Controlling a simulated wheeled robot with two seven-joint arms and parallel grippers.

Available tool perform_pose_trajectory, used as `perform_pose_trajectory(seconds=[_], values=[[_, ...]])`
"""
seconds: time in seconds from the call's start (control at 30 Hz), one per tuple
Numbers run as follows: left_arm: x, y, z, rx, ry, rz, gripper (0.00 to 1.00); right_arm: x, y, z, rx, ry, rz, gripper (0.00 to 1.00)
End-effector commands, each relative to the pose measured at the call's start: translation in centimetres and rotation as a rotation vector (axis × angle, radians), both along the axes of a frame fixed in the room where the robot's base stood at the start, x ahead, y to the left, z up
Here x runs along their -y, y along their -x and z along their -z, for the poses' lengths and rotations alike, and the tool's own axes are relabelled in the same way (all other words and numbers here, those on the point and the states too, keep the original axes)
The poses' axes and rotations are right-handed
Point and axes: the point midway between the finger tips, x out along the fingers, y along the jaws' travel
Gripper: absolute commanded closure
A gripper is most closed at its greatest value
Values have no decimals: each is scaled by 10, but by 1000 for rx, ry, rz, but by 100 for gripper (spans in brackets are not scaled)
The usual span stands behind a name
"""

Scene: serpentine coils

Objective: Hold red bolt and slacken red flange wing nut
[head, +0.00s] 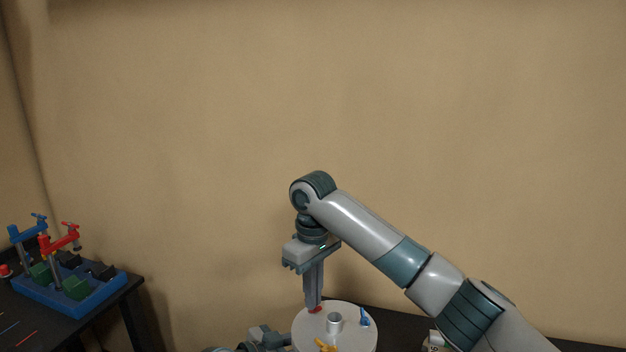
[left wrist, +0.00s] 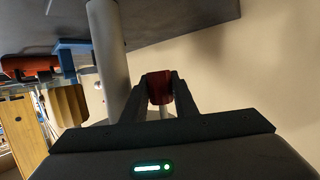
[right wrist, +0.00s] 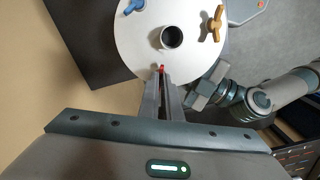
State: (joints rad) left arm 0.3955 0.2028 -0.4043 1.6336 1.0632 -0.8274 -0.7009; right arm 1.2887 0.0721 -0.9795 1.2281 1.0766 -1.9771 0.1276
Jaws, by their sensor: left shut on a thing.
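The red flange wing nut (head: 315,309) sits on top of the round white plate (head: 350,341), near its edge. It also shows as a small red bit in the right wrist view (right wrist: 161,68). My right gripper (head: 313,306) points straight down at it. Its fingertips are close together at the nut, and I cannot tell whether they grip it. My left gripper (left wrist: 159,88) is beneath the plate, shut on the red bolt (left wrist: 158,86). In the head view the left gripper (head: 268,338) is partly cut off at the bottom, and the bolt is hidden.
A blue wing nut (head: 364,318) and a yellow wing nut (head: 326,346) stand on the plate around a grey central post (head: 334,323). A dark table at the far left carries a blue fixture (head: 70,290) with red and blue clamps. Open space lies between.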

Motion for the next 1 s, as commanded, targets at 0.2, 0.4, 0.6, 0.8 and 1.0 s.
perform_pose_trajectory(seconds=[0.2, 0.4, 0.6, 0.8, 1.0], values=[[0, -1, -2, 4, 2, -2, 94, 0, 0, 0, 0, 0, -98, 100], [0, -1, -2, 4, 2, -2, 94, 0, 0, 0, 1, 1, -300, 100], [0, -1, -2, 3, 2, -2, 94, 0, 0, 0, 0, 0, -414, 100], [0, -1, -2, 4, 2, -2, 94, 0, 0, 0, 0, 0, -420, 100], [0, -1, -2, 4, 2, -2, 94, 0, 0, 1, 0, 0, -445, 100]])
